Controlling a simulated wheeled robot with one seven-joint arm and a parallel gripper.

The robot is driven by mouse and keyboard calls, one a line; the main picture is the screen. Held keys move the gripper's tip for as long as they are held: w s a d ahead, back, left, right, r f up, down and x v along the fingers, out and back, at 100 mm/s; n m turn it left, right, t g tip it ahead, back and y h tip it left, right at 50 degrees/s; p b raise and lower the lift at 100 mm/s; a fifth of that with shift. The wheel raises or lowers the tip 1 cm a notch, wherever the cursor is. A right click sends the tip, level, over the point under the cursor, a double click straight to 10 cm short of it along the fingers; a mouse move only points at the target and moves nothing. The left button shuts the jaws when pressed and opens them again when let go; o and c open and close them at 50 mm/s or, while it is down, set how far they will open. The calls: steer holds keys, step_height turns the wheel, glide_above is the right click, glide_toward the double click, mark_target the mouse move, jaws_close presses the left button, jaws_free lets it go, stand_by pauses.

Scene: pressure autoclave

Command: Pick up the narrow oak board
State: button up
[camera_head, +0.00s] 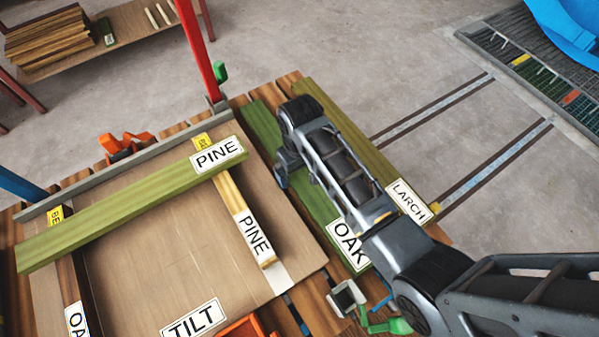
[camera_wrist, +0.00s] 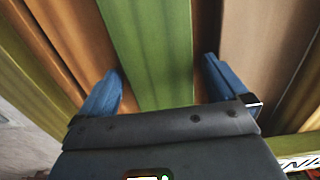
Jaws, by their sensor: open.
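A green board labelled OAK (camera_head: 262,125) lies flat on the slatted wooden table, between the tilt panel and the larch board. My arm hides part of it in the head view. In the wrist view the green board (camera_wrist: 148,40) runs between the two blue fingers of my gripper (camera_wrist: 161,68), one finger near each long edge. My gripper is open, with nothing clamped in it. Contact with the board and finger height cannot be told. Another piece with a partly cut-off OAK label (camera_head: 77,318) is at the lower left.
The larch board (camera_head: 375,160) lies right of the green board. On the left, a green pine board (camera_head: 120,213) crosses the panel labelled TILT (camera_head: 150,275); a shorter pine piece (camera_head: 238,205) lies beneath its end. A red post (camera_head: 198,50) stands at the back.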

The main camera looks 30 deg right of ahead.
steer(key=shift+r, duration=0.1)
steer(key=c, duration=1.7)
